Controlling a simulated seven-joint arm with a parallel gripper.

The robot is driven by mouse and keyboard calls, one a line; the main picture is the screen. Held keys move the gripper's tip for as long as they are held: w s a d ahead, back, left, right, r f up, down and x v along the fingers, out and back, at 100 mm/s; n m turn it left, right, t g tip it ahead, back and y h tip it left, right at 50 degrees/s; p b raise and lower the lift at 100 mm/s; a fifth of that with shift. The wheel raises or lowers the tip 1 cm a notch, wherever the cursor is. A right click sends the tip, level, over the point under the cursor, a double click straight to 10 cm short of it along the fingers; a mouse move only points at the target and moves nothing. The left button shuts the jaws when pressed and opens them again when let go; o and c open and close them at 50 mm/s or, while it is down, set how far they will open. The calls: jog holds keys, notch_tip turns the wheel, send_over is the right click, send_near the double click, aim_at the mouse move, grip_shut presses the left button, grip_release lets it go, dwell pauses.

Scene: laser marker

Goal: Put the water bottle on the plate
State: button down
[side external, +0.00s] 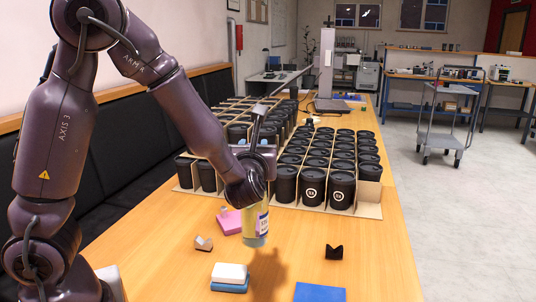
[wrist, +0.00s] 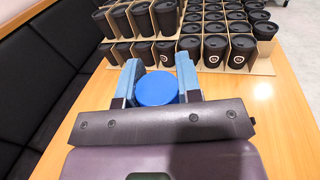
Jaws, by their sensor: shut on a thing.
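The water bottle (side external: 256,225) is upright, pale yellowish and clear with a printed label, and hangs below my wrist in the side view. Its round blue cap (wrist: 156,89) shows in the wrist view. My gripper (wrist: 159,78) has its two blue fingers on either side of the cap and is shut on the bottle. The bottle's base appears a little above the table, with a shadow below and to its right. I cannot make out a plate in either view.
Trays of black lidded cups (side external: 330,165) stand behind the bottle. On the wooden table (side external: 380,260) lie a pink block (side external: 230,222), a small brown piece (side external: 203,243), a black notched block (side external: 334,252), a white-and-blue stack (side external: 230,274) and a blue flat square (side external: 319,292).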

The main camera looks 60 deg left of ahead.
jog(key=shift+s+d+r, duration=0.35)
jog(key=shift+d, duration=0.1)
jog(key=s+d+r+m+t+h, duration=0.15)
jog(key=d+m+t+h, duration=0.3)
jog(key=d, duration=0.75)
jog(key=w+f, duration=1.2)
jog(key=f, duration=0.1)
jog(key=shift+w+d, duration=0.25)
jog(key=shift+d, duration=0.2)
jog(key=shift+f+t, duration=0.25)
jog(key=c, duration=0.8)
grip_release()
jog(key=shift+f, duration=0.1)
